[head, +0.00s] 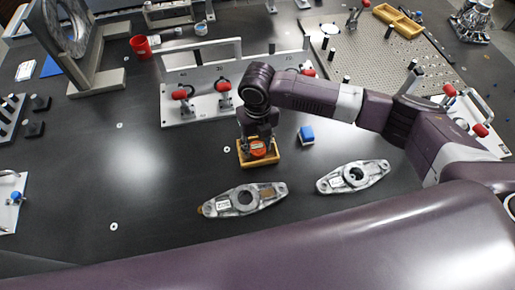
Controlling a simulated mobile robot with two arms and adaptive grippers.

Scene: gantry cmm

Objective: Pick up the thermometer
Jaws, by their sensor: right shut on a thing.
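The thermometer (258,148) shows as a small red-orange item at a yellow tray (274,160) in the middle of the table. My right gripper (258,150) reaches down over the tray from above, with its fingers shut on the thermometer. The gripper partly hides the thermometer, and I cannot tell whether it still touches the tray. My left gripper is not in view.
Two grey metal flanged parts (225,205) (337,183) lie in front of the tray. A blue block (306,134) sits to its right. A fixture plate with red-handled clamps (200,108) stands behind.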

